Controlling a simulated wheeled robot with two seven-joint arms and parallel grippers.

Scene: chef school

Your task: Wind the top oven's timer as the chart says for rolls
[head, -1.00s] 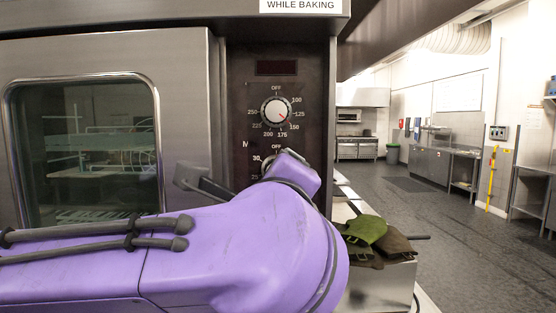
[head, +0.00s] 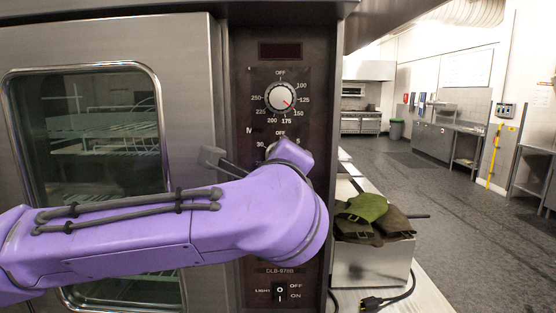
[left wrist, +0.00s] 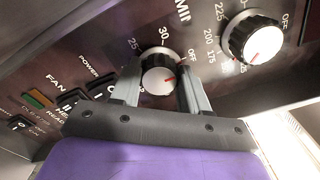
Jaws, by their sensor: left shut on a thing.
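The timer knob (left wrist: 156,70), white-faced with a black skirt and a red mark, sits on the oven's dark control panel (head: 315,75). In the left wrist view its red mark points just past OFF, on the side away from 30; the label there is hidden by a finger. My left gripper (left wrist: 160,82) has one finger on each side of the knob and is shut on it. In the head view my purple left arm hides most of that knob. The temperature knob (head: 280,97) above points between 125 and 150. My right gripper is not in view. No readable chart shows.
The oven door (head: 190,60) with its window is at the left. A light switch (head: 280,293) sits low on the panel. Green and brown oven mitts (head: 365,210) lie on a metal box (head: 365,262) right of the oven. Open floor (head: 440,210) lies beyond.

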